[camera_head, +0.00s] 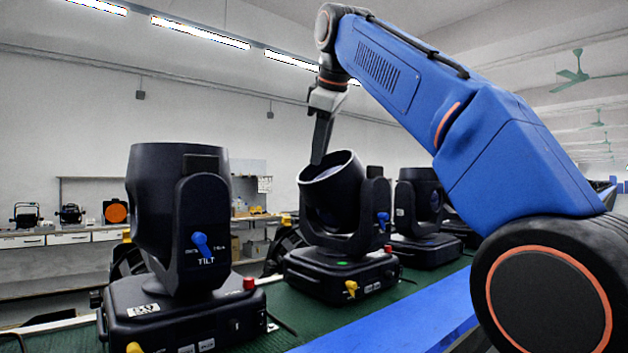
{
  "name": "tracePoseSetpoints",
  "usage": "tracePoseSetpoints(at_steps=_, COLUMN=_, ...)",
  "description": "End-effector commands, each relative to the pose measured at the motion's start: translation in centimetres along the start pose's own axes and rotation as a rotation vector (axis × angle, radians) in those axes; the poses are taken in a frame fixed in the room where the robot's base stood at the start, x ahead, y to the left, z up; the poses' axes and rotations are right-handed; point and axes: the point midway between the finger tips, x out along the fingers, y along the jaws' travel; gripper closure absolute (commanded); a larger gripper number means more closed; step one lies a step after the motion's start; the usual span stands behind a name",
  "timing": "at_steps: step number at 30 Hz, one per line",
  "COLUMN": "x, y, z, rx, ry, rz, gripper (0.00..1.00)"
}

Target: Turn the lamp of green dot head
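The green dot head (339,262) is a black moving-head light on the green bench mat, with a green dot on the front of its base. Its lamp (338,200) sits tilted in the yoke, its round rim facing up and toward the left. A blue lever is on the yoke, and a yellow knob and a red knob are on the base. My gripper (318,158) reaches down from above, its dark fingers at the back of the lamp's rim. I cannot tell whether they touch the rim. The fingers overlap from this side, so their opening is hidden.
A larger black head (180,220) marked TILT stands upright at the near left. Another black head (420,215) stands close behind on the right. A blue strip (395,325) runs along the bench's front edge. Shelves with lamps line the back wall.

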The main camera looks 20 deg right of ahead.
Motion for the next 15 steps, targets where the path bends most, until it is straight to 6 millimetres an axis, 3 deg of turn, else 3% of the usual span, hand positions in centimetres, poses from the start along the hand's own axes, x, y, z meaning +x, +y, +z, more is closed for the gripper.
tracePoseSetpoints(at_steps=9, x=5.6, y=0.0, z=0.1, rx=0.001, ry=-0.002, rz=-0.001, gripper=0.74)
tracePoseSetpoints(at_steps=15, x=8.0, y=0.0, z=0.0, rx=0.001, ry=-0.001, rz=-0.001, gripper=0.74)
